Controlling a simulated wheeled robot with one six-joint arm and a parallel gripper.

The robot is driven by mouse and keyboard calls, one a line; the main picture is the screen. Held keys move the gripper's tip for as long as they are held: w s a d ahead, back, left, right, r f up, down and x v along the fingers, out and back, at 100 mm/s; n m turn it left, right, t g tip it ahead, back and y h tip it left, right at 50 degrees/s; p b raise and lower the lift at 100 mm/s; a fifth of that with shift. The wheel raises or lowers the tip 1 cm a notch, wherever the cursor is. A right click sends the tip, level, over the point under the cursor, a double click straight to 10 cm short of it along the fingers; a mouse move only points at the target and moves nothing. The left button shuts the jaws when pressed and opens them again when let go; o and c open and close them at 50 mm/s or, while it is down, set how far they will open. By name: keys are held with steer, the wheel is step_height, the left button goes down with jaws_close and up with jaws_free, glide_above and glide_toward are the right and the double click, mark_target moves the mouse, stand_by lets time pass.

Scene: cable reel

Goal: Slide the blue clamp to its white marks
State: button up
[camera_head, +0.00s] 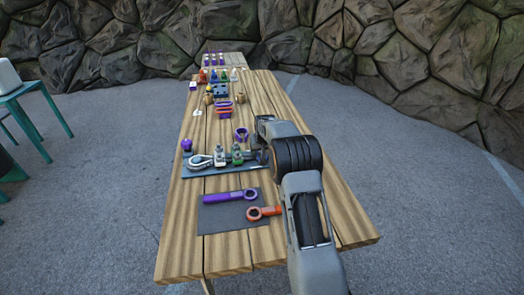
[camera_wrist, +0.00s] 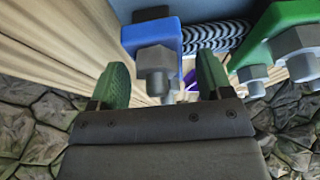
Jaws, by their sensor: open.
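The blue clamp (camera_wrist: 134,39) shows in the wrist view at top centre, with a grey bolt on it. My gripper (camera_wrist: 163,62) is open. Its two green fingers stand apart on either side of the bolt, with a visible gap at each side. A black-and-white ridged cable (camera_wrist: 218,36) runs right from the blue clamp towards a green clamp (camera_wrist: 278,30) with grey bolts. In the head view the green clamp (camera_head: 237,155) stands on a blue-grey board (camera_head: 203,173). My arm hides the board's right end and my gripper's fingertips there. I cannot make out the white marks.
A grey mat (camera_head: 222,219) in front of the board holds a purple wrench (camera_head: 229,196) and an orange wrench (camera_head: 263,212). A purple knob (camera_head: 186,146) and a purple ring (camera_head: 241,134) are near the board. Several small items stand farther back on the wooden table (camera_head: 190,235).

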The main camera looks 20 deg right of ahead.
steer(key=shift+w+f, duration=0.15)
steer(key=shift+f, duration=0.25)
steer(key=shift+c, duration=0.4)
